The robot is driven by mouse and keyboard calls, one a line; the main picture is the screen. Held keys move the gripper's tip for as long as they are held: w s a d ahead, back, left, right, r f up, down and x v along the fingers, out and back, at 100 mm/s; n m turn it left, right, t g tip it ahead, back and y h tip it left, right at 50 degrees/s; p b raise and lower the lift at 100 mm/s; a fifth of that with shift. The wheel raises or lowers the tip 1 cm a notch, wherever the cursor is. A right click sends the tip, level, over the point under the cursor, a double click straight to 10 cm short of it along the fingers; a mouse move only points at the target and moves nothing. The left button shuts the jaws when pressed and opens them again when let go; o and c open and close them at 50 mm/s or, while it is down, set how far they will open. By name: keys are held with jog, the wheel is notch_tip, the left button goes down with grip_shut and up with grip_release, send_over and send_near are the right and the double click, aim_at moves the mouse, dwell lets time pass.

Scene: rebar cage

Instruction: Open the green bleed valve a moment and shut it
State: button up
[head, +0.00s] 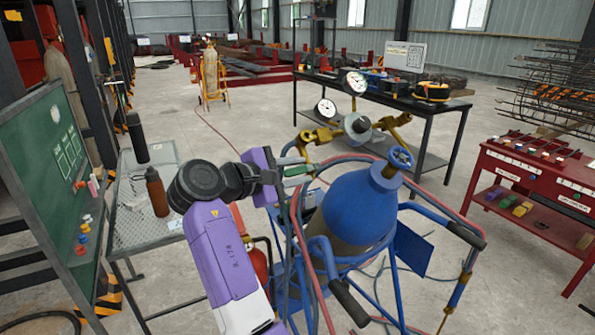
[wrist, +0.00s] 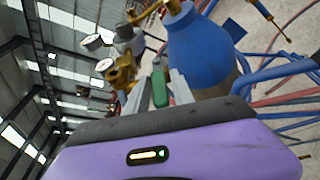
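The green bleed valve handle (wrist: 160,88) shows in the wrist view as a small upright green lever between my fingers. My gripper (wrist: 159,86) is open, with one finger on each side of the handle and a gap visible at least on the left. In the head view my gripper (head: 297,169) reaches right towards the brass regulator, with the green handle (head: 298,171) between its fingers. The regulator (head: 357,125) has two white dial gauges (head: 355,82) and sits by the blue cylinder (head: 358,205). Whether a finger touches the handle is unclear.
The blue cylinder stands in a blue cart with red and blue hoses (head: 327,262) close to my arm. A mesh table (head: 150,225) with a brown bottle (head: 157,192) is on the left. A red cabinet (head: 530,175) is on the right. A dark workbench (head: 440,108) stands behind.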

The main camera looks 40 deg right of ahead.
grip_shut()
dwell(1.2)
